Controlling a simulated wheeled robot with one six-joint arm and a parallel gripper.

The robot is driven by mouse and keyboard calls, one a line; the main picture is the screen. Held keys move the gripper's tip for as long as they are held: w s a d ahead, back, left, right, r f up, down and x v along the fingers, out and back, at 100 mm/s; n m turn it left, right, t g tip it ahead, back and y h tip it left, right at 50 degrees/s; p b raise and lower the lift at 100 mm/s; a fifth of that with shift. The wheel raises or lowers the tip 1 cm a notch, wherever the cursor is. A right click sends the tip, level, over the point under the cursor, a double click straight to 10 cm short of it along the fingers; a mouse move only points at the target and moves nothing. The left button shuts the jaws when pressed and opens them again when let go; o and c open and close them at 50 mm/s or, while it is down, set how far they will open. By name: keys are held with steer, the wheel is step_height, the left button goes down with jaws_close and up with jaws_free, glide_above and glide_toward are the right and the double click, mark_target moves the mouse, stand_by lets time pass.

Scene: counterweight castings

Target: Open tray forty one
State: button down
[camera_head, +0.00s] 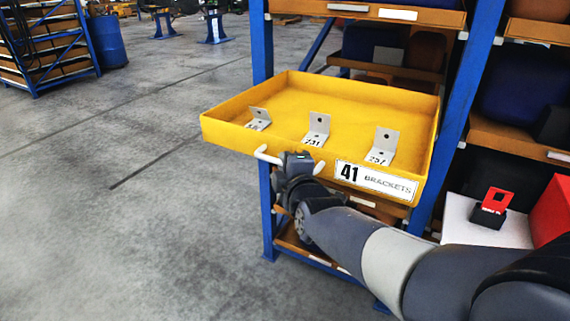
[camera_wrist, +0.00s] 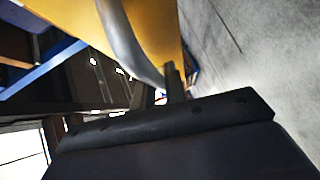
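Tray forty one (camera_head: 235,135) is a yellow, shallow tray with a front label reading "41 BRACKETS" (camera_head: 375,180). In the head view it stands well out from the blue-posted rack, level. Several small grey angle brackets (camera_head: 318,127) sit inside it, spaced apart. A pale bar handle (camera_head: 266,156) runs along the left part of its front. My gripper (camera_head: 297,160) is at this handle and appears shut on it, covering its middle. The wrist view shows the grey handle (camera_wrist: 125,40) running down to the dark fingers (camera_wrist: 162,92), with the yellow tray beyond; finger contact is partly hidden.
The rack's blue posts (camera_head: 450,110) flank the tray, with loaded shelves above and below. A red and black item (camera_head: 491,207) stands on a white surface at right. Open concrete floor (camera_head: 110,190) lies to the left. A blue drum (camera_head: 106,42) stands far left.

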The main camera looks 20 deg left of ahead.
steer(key=c, duration=1.5)
jaws_free()
steer(key=shift+o, duration=0.2)
steer(key=shift+s, duration=0.1)
steer(key=v, duration=1)
steer(key=shift+s+d, duration=0.2)
steer(key=shift+d, duration=0.05)
steer(key=x, duration=1.1)
steer(key=shift+w+d, duration=0.1)
